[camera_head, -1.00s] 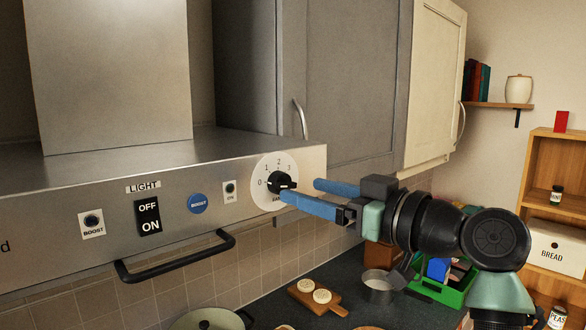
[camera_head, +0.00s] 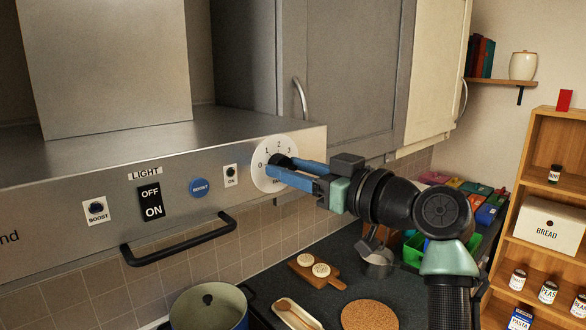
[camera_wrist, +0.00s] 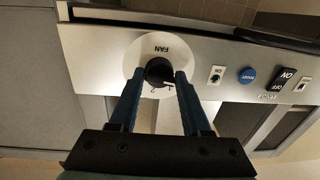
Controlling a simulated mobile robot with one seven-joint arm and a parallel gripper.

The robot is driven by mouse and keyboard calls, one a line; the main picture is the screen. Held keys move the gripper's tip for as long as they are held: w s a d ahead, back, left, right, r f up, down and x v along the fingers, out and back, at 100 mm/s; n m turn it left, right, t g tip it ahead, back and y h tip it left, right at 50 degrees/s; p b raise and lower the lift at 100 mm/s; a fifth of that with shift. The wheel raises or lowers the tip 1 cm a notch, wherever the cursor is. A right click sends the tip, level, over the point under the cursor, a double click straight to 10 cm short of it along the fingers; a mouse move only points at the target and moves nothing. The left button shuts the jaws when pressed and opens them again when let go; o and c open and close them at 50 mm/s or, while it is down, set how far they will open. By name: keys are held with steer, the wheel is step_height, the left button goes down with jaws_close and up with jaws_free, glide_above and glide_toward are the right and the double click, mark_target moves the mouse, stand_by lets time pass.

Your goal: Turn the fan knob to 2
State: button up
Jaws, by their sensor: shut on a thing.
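The fan knob (camera_head: 281,160) is a black round knob on a white dial (camera_head: 259,155) marked 0, 1, 2 and 3, at the right end of the steel hood front. My gripper (camera_head: 284,168) has its two blue fingers on either side of the knob and is shut on it. In the wrist view the knob (camera_wrist: 158,72) sits between the fingertips, with the FAN label upside down above it. The fingers hide part of the dial and its label in the head view.
Left along the hood front (camera_head: 60,232) are a small ON switch (camera_head: 230,175), a blue boost button (camera_head: 200,187), the light switch (camera_head: 150,201) and a black bar handle (camera_head: 180,248). A grey cabinet (camera_head: 350,80) stands behind my gripper. Below is a cluttered counter.

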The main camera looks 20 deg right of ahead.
jaws_close()
steer(key=m, duration=0.4)
steer(key=shift+m+b, duration=0.3)
steer(key=shift+m, duration=0.1)
steer(key=m, duration=0.4)
steer(key=shift+m+t+p, duration=0.35)
steer(key=shift+m+t, duration=0.05)
steer(key=m+p, duration=0.1)
steer(key=m, duration=0.3)
steer(key=shift+m+h+p, duration=0.3)
steer(key=shift+m+p, duration=0.05)
steer(key=shift+m, duration=0.05)
steer(key=shift+f+m+p, duration=0.2)
steer(key=shift+m+p, duration=0.8)
steer(key=shift+m, duration=1)
steer(key=shift+f, duration=0.1)
steer(key=o, duration=1)
jaws_free()
